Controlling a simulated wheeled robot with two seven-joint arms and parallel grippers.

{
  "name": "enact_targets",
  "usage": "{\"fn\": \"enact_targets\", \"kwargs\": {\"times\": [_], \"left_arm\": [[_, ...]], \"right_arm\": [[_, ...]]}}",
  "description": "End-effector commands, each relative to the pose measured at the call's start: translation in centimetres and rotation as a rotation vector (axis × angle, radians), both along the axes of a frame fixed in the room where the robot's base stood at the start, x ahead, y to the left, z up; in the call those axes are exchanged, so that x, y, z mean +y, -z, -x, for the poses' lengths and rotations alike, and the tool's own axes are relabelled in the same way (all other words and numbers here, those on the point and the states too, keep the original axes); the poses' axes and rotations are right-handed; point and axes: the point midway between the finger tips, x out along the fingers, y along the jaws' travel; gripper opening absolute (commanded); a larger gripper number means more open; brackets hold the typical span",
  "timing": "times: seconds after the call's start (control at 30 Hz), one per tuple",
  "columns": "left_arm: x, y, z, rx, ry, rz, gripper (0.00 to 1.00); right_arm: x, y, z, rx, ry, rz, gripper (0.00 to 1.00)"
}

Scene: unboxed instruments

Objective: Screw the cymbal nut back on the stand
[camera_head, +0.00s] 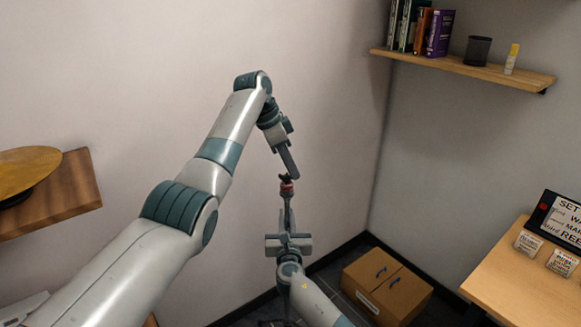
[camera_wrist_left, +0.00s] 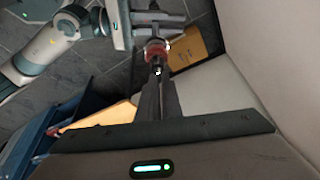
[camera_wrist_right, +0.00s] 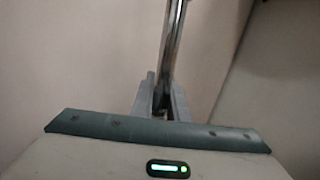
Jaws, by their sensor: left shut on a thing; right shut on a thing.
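The cymbal nut (camera_head: 286,188), a small red piece, sits between my two grippers in the head view. It also shows in the left wrist view (camera_wrist_left: 156,50), at the fingertips. My left gripper (camera_head: 291,177) comes down from above and is shut on the nut. My right gripper (camera_head: 287,222) points up from below and is shut on the stand's chrome rod, which shows best in the right wrist view (camera_wrist_right: 173,45). The top of the rod is close under the nut; I cannot tell if the threads are engaged.
A gold cymbal (camera_head: 28,170) lies on a wooden surface (camera_head: 70,190) at left. A cardboard box (camera_head: 388,286) stands on the floor near the corner. A wooden desk (camera_head: 515,283) with a sign is at right. A shelf (camera_head: 470,70) with books hangs above.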

Motion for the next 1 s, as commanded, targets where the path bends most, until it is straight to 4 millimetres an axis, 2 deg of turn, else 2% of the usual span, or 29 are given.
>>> {"fn": "enact_targets", "kwargs": {"times": [0.2, 0.57, 0.6, 0.67, 1.0], "left_arm": [[0.07, -0.09, 0.19, -0.002, 0.198, 0.000, 0.00], [0.06, -0.11, 0.26, -0.005, 0.231, 0.004, 0.00], [0.07, -0.11, 0.26, -0.006, 0.231, 0.004, 0.12], [0.07, -0.11, 0.26, -0.006, 0.231, 0.004, 0.24], [0.02, -0.27, 0.28, -0.005, 0.230, 0.004, 0.24]], "right_arm": [[-0.04, -0.01, 0.00, 0.000, 0.001, 0.000, 0.00], [-0.07, -0.03, -0.01, 0.000, 0.001, 0.000, 0.00], [-0.07, -0.03, -0.01, 0.000, 0.001, 0.000, 0.00], [-0.08, -0.02, -0.01, 0.000, 0.001, 0.000, 0.00], [-0.05, -0.04, -0.02, -0.001, 0.001, 0.000, 0.00]]}}
